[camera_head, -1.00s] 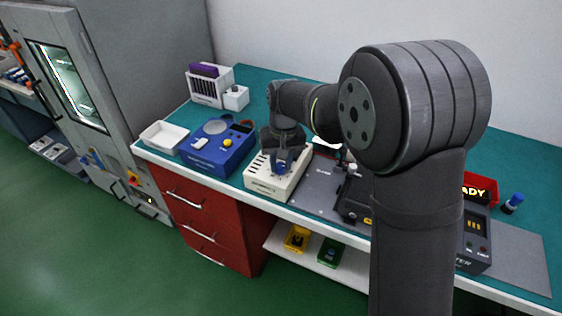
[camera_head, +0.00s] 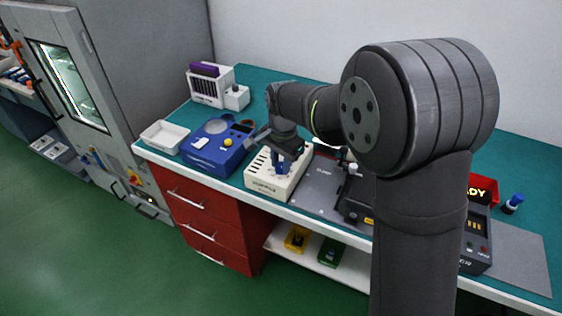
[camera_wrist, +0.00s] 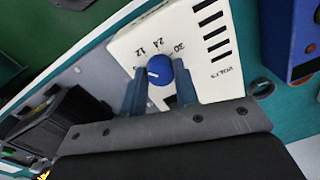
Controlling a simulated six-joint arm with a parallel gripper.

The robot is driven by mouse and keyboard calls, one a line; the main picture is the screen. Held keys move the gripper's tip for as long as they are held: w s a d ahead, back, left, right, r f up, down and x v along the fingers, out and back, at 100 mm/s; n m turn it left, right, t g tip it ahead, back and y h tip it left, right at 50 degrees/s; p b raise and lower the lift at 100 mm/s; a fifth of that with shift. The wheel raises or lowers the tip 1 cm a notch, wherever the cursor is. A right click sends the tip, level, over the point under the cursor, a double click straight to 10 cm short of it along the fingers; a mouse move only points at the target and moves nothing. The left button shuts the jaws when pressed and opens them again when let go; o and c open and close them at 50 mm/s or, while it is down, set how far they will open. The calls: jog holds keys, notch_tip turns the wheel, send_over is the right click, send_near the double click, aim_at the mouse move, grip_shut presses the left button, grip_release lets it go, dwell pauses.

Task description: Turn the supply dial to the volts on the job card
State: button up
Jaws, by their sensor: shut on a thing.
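The supply is a cream box (camera_head: 262,187) with dark vent slots, standing on the bench; it also shows in the wrist view (camera_wrist: 208,60). Its blue dial (camera_wrist: 160,70) has a white pointer line and printed numbers around it, among them 12, 24 and 30. The line points left in the wrist view, towards a mark partly hidden by a finger, below the 12. My gripper (camera_wrist: 160,82) is shut on the dial, one finger on each side; in the head view my gripper (camera_head: 282,166) is over the box. I cannot make out a job card.
A blue device (camera_head: 215,155) with a yellow button stands left of the supply, near a white tray (camera_head: 164,137). A dark grey fixture plate (camera_head: 318,188) lies close on the right. A white rack (camera_head: 208,88) stands behind.

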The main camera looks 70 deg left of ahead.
aim_at(279, 167)
jog(key=m, duration=0.6)
jog(key=shift+r+m, duration=0.1)
jog(key=shift+m, duration=0.2)
jog(key=m, duration=0.6)
jog(key=shift+a+t, duration=0.1)
jog(key=shift+t, duration=0.3)
jog(key=o, duration=1)
jog(key=shift+r, duration=0.1)
jog(key=r, duration=1.7)
jog(key=shift+s+d+r, duration=0.1)
jog(key=shift+s+d, duration=0.2)
jog(key=shift+d, duration=0.1)
